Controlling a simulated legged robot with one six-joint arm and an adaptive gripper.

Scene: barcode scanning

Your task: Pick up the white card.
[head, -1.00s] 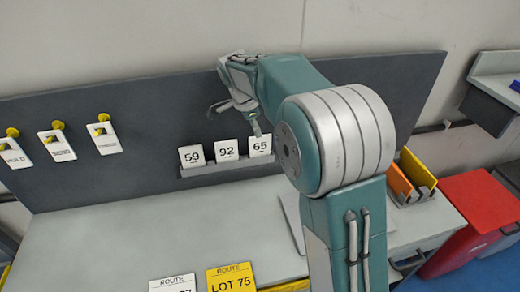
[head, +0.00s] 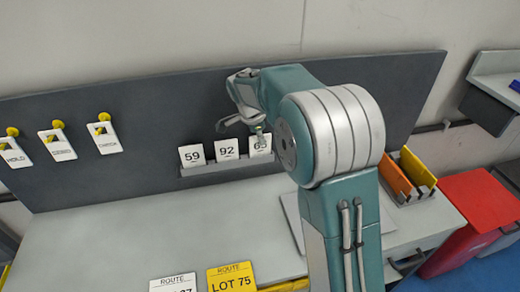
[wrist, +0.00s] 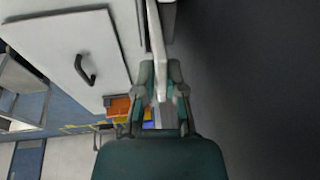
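White cards numbered 59 (head: 192,157), 92 (head: 227,149) and 65 (head: 260,148) stand upright in a grey rack (head: 213,167) at the back panel. Another white card, marked ROUTE (head: 172,283), lies on the table at the front, cut by the picture's edge. My gripper (head: 240,127) is above the rack, over the 92 and 65 cards, with its fingers apart. One fingertip covers part of the 65 card's top. In the wrist view, my gripper (wrist: 160,72) has a pale thin strip between its fingers, perhaps cards seen edge-on. I cannot tell whether they touch it.
A yellow LOT 75 card (head: 231,278) lies beside the white route card. Tags (head: 103,134) hang from yellow knobs on the dark panel (head: 170,110) at left. A holder with orange (head: 396,180) and yellow cards stands right of my arm. The table's middle is clear.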

